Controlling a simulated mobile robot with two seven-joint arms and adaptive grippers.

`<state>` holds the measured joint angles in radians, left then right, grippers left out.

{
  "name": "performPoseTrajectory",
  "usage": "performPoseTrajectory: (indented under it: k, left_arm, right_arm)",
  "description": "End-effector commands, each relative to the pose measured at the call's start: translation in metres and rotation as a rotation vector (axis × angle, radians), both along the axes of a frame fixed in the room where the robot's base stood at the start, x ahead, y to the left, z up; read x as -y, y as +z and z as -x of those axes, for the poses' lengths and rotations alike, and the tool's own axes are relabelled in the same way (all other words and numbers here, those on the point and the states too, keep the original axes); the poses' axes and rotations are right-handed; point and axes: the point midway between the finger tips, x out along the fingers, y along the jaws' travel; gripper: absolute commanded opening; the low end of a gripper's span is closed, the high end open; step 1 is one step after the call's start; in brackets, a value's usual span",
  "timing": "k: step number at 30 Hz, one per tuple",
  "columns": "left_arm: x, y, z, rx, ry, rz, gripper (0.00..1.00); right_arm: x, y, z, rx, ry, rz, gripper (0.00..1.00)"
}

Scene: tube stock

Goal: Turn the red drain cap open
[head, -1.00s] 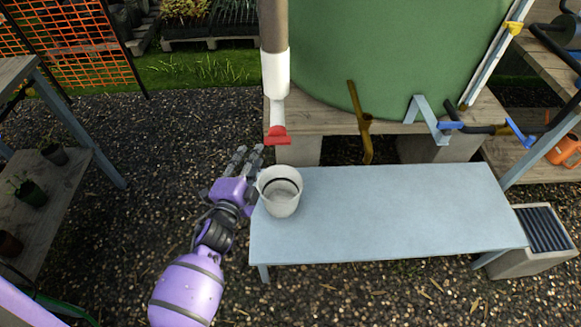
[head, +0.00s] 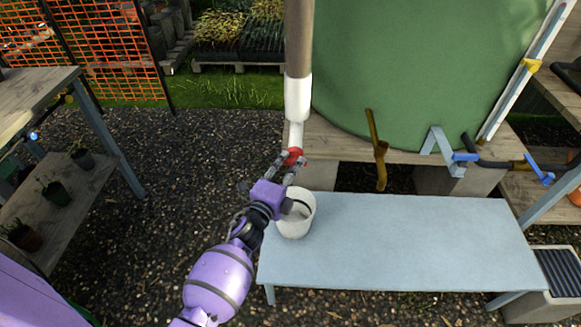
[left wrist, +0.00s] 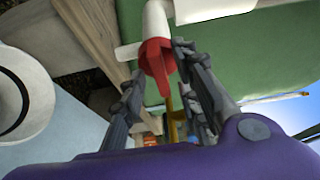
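The red drain cap (head: 295,154) sits at the bottom of a white fitting (head: 298,100) on a vertical downpipe. My left gripper (head: 290,163) reaches up to it from below. In the left wrist view the red cap (left wrist: 158,58) lies between the two fingers of the left gripper (left wrist: 159,64). The fingers look spread, one on each side of the cap; whether they touch it is hard to tell. A white bucket (head: 297,227) stands on the blue-grey bench just below, close to my left gripper. My right gripper is not in view.
The blue-grey bench (head: 400,240) extends to the right, bare beyond the bucket. A green tank (head: 420,70) stands behind on a wooden platform, with a brown pipe (head: 380,155) and blue-handled valve (head: 465,157). Open gravel lies left, before a shelf with potted plants.

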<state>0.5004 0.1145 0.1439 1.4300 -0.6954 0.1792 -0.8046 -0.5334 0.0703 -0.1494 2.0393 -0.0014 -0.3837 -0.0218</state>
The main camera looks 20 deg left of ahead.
Motion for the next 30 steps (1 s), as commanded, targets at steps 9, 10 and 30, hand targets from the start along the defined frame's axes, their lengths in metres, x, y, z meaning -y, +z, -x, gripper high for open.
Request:
performPoseTrajectory:
  k: [9,10,30]
  left_arm:
    - [0.0,0.0,-0.002,0.0,0.0,0.0,0.23]
    - [0.0,0.0,-0.002,0.0,0.0,0.0,0.19]
    - [0.0,-0.004,-0.001,0.022,0.0,0.082,0.0]
  right_arm:
    - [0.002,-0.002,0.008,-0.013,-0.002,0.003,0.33]
    - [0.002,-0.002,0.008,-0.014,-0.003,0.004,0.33]
    - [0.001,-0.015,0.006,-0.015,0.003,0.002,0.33]
